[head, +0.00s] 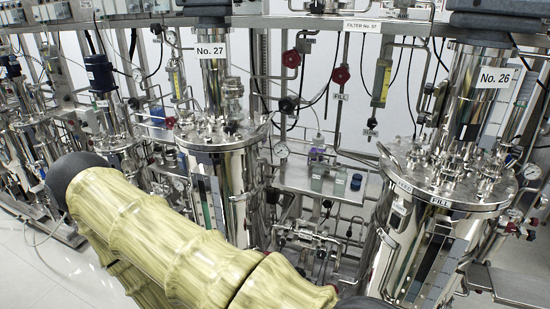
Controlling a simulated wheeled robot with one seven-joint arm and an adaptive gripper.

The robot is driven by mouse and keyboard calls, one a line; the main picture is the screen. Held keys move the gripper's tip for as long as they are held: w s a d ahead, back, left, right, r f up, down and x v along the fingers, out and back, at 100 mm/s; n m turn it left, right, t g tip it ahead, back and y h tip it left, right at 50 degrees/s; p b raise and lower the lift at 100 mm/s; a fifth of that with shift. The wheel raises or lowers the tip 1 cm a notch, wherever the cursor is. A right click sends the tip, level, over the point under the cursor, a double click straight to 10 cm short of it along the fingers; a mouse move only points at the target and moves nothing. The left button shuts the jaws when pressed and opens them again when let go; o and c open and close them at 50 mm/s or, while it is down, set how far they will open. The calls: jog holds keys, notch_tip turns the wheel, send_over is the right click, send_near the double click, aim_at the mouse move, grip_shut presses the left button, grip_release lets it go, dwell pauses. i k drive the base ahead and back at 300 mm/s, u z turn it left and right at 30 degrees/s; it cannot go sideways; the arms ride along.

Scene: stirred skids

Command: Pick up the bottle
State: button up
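Several small bottle-like items stand on a metal shelf between the two big steel vessels. One is a small dark blue item (356,182) at the right of the group. Beside it are a grey-blue block-shaped item (340,184) and a greenish one (316,180). A purple-topped item (317,155) stands behind them. They are too small to tell which is the bottle. My arm, with a yellow-green patterned cover, crosses the lower left in front of the vessels. My gripper cannot be seen.
Steel vessel No. 27 (228,170) stands left of the shelf (290,178), and vessel No. 26 (440,205) stands to its right. Pipes, red valves (341,75) and gauges (281,150) crowd the rack. More vessels stand at the left. Bare floor (30,270) shows at lower left.

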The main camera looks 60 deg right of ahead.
aim_at(317, 174)
jog(key=u, duration=0.05)
jog(key=i, duration=0.6)
jog(key=z, duration=1.6)
